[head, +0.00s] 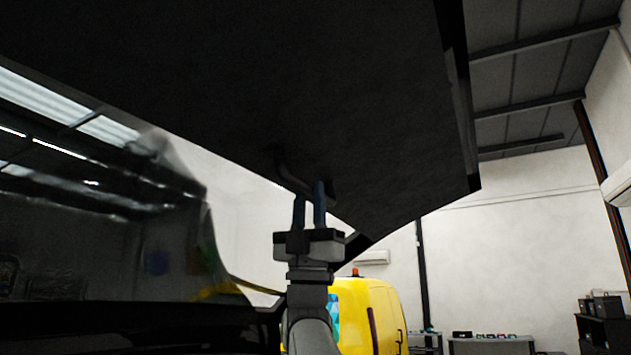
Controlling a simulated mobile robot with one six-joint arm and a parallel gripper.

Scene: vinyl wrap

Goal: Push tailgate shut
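The tailgate (370,100) is a large dark panel. It is raised and slants across the top of the head view, its lower edge running down to the right. A dark handle (292,175) shows on its underside. My gripper (309,190) points up from the lower middle, with its two bluish fingers at the handle near the panel's lower edge. A gap shows between the fingers. The fingertips overlap the handle in the picture, and I cannot tell whether they grip or touch it.
A glossy dark vehicle surface (90,245) with reflections fills the left. A yellow vehicle (368,312) with an orange beacon stands behind my gripper. A bench (490,345) and a dark shelf (603,330) with boxes stand at the right, by the white wall (520,245).

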